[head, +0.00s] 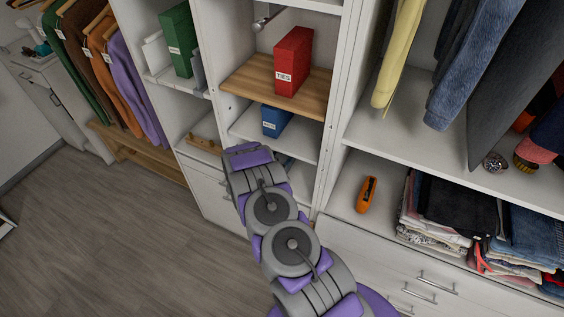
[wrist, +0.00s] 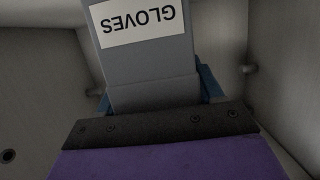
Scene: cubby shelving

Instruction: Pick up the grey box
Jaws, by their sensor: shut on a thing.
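The grey box (wrist: 155,75) fills the upper middle of the wrist view. It has a white label reading GLOVES, which appears upside down. My gripper (wrist: 160,125) shows as a dark bar and purple body at the bottom of that view, shut on the grey box at its near end. Blue edges show on both sides behind the box; I cannot tell what they belong to. In the head view my arm reaches into the lower cubby, and the grey box and the jaws are hidden behind its end.
A green box (head: 179,40) is at left. An orange tool (head: 366,194) and folded clothes (head: 440,215) lie at right. Cubby walls are close around the gripper.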

